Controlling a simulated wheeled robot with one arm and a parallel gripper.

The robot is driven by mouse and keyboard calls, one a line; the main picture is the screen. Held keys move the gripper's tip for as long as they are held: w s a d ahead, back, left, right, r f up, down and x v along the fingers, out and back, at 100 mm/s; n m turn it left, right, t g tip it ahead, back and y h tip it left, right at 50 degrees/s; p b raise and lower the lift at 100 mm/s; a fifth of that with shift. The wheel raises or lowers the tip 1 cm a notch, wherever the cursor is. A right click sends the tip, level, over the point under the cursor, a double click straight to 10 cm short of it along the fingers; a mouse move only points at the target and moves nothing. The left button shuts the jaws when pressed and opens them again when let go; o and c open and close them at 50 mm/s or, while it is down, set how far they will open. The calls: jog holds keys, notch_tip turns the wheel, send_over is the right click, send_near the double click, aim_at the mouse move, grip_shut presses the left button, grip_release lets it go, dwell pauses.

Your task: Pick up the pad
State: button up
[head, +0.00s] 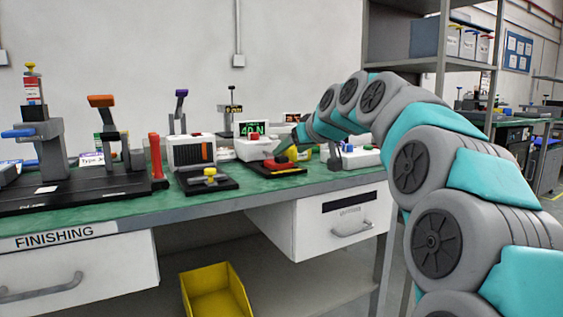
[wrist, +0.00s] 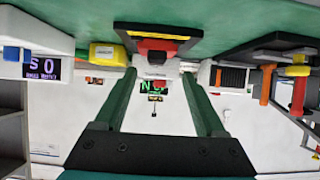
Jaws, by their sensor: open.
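A small red block, which seems to be the pad (head: 279,163), sits on a black plate with a yellow border (head: 271,171) near the bench's front edge. In the wrist view the pad (wrist: 156,46) shows near the top centre, over the black plate (wrist: 150,32). My gripper (head: 283,148) is just above and behind the pad in the head view and partly covers that area. In the wrist view its two green fingers (wrist: 157,75) are spread wide, with the pad ahead between their lines. Nothing is between the fingers.
A white force box with a green "40 N" display (head: 252,129) stands behind the plate. A yellow container (wrist: 107,55) is beside the plate.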

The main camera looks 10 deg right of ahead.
aim_at(283, 157)
jog(key=x, duration=0.5)
jog(key=shift+d, duration=0.35)
grip_shut()
